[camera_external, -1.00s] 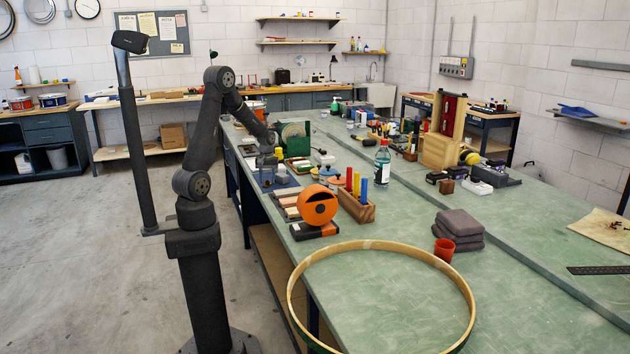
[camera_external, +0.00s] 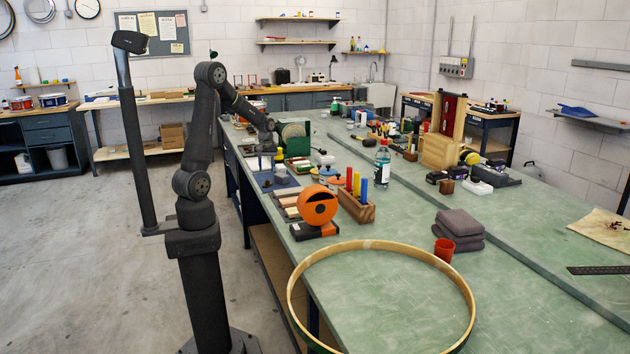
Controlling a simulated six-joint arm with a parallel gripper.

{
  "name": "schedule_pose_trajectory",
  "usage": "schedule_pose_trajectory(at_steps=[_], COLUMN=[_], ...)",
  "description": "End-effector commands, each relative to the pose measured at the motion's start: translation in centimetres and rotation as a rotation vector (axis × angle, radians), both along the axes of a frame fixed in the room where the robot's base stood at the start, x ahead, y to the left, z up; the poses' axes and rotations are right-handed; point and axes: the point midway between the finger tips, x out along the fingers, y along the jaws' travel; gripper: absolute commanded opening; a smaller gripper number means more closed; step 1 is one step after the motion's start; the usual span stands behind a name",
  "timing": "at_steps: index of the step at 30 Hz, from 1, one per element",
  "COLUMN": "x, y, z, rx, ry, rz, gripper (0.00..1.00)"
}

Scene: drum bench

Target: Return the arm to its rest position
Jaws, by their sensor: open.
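My gripper (camera_external: 268,144) is at the end of my dark grey arm, above the left edge of the green bench (camera_external: 385,310). It is small in this view, and its fingers are hard to make out. It is beside the green box-like holder with a pale round roll (camera_external: 293,137) and above the blue mat (camera_external: 262,184). Small items stand on the mat below it, apart from it as far as I can tell. I see nothing held in it.
An orange tape dispenser (camera_external: 317,206), a wooden block with coloured pegs (camera_external: 357,205) and a bottle (camera_external: 382,163) stand nearby. The floor left of the bench is clear.

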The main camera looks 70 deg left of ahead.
Motion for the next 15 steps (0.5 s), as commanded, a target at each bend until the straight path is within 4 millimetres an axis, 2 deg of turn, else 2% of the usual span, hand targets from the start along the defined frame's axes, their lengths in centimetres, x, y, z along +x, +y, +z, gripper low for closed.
schedule_pose_trajectory(at_steps=[1,15], x=[0.1,0.3], y=[0.0,0.0], z=[1.1,10.6], rx=[0.003,0.003], ry=[-0.004,-0.004], rz=[0.000,0.000], gripper=[0.42,0.42])
